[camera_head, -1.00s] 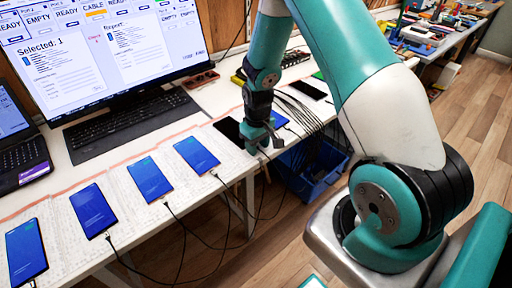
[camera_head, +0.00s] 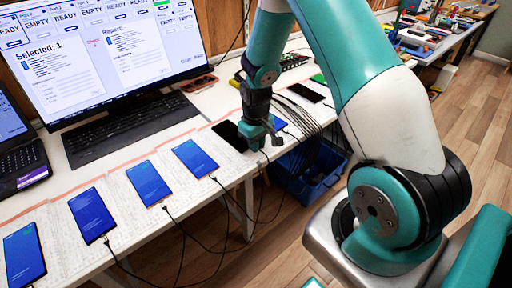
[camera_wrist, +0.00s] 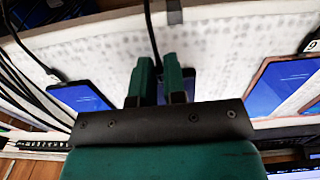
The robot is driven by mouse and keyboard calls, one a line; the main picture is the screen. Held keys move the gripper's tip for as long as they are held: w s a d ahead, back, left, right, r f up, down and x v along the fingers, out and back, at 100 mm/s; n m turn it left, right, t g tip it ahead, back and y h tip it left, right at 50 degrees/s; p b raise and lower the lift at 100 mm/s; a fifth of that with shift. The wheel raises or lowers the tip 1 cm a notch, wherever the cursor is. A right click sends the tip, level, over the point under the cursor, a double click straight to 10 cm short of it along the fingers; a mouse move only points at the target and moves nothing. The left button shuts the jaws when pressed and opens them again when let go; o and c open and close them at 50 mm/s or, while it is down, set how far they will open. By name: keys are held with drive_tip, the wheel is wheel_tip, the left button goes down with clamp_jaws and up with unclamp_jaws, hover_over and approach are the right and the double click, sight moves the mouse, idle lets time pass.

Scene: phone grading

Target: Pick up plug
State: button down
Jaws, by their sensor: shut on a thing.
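My gripper (camera_head: 264,141) is low at the table's front edge, by the phone with a black screen (camera_head: 231,136). In the wrist view, its two green fingers (camera_wrist: 158,72) are closed around the end of a black cable (camera_wrist: 150,28). The plug itself is hidden between the fingers. A dark phone (camera_wrist: 189,84) shows partly behind the fingers, and I cannot tell whether the plug touches it.
Several blue-screen phones (camera_head: 195,159) lie in a row, some with cables hanging off the front edge. A blue phone (camera_wrist: 80,97) and its cable are left of the fingers in the wrist view. A blue bin (camera_head: 312,172) stands below, near many black cables.

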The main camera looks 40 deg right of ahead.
wheel_tip(320, 180, up, 19)
drive_tip(key=shift+f, duration=0.15)
idle(0.5)
